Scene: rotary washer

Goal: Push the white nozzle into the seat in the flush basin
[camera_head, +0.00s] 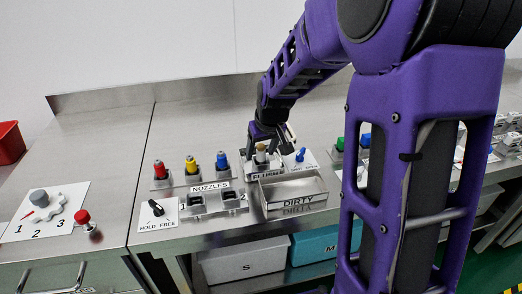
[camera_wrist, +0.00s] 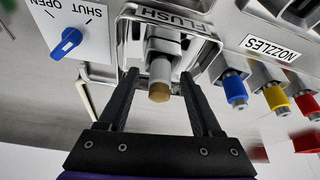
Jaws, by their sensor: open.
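The white nozzle (camera_wrist: 161,72) has a tan end and stands in the flush basin (camera_wrist: 205,52), at the grey seat (camera_wrist: 163,38) under the FLUSH label. How deep it sits in the seat I cannot tell. In the head view the nozzle (camera_head: 261,152) shows as a small pale, tan-topped piece behind the FLUSH label. My gripper (camera_wrist: 160,76) is open, with one finger on each side of the nozzle and gaps between. In the head view my gripper (camera_head: 268,147) reaches down over the basin.
Red (camera_head: 159,169), yellow (camera_head: 191,165) and blue (camera_head: 222,160) nozzles stand left of the basin. The DIRTY tray (camera_head: 292,191) lies in front. A blue SHUT/OPEN valve knob (camera_wrist: 67,43) is close beside the basin. Dark sockets (camera_head: 214,203) sit at the front left.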

